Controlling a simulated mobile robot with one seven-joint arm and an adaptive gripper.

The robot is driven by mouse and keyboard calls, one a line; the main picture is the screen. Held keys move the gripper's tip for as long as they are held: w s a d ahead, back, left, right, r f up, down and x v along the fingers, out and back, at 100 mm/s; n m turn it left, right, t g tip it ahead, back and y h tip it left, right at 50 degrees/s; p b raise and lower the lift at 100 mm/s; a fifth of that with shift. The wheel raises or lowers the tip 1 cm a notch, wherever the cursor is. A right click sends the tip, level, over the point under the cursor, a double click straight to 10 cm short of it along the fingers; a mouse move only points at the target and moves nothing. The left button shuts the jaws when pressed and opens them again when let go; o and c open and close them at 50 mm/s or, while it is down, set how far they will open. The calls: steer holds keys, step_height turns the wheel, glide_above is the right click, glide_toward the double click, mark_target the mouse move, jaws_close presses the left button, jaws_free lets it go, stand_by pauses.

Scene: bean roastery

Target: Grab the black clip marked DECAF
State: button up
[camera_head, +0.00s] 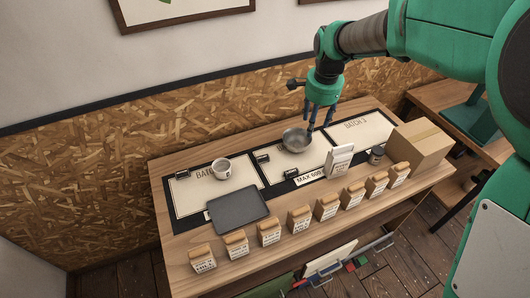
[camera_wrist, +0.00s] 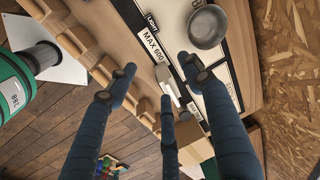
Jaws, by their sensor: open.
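Small black clips lie on the table in the head view: one on the left mat (camera_head: 181,175), one at the middle mat's left side (camera_head: 263,159), and one near the MAX 600 strip (camera_head: 290,173). Their lettering is too small to read there. In the wrist view a black clip (camera_wrist: 153,22) beside the MAX 600 strip reads LIGHT. I cannot make out DECAF on any clip. My gripper (camera_head: 320,118) is above the back of the table, just right of the metal bowl (camera_head: 296,139). Its blue fingers (camera_wrist: 160,85) are spread and empty in the wrist view.
A white cup (camera_head: 222,169) and a grey tray (camera_head: 238,208) are at the left. A white card stand (camera_head: 340,160), a dark can (camera_head: 376,155) and a cardboard box (camera_head: 425,146) are at the right. Several paper bags (camera_head: 300,220) line the front edge.

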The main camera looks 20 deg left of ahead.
steer(key=w+a+f+m+p, duration=0.1)
steer(key=w+a+f+p, duration=0.15)
steer(key=a+f, duration=0.5)
steer(key=m+g+p, duration=0.1)
steer(key=m+p, duration=0.1)
glide_above(263, 158)
step_height(263, 158, down, 8)
steer(key=shift+h, duration=0.4)
steer(key=shift+s+f, duration=0.1)
steer(key=shift+f, duration=0.05)
steer(key=shift+f+b, duration=0.3)
steer(key=shift+f, duration=3.9)
steer(key=shift+f, duration=2.55)
steer(key=c, duration=0.9)
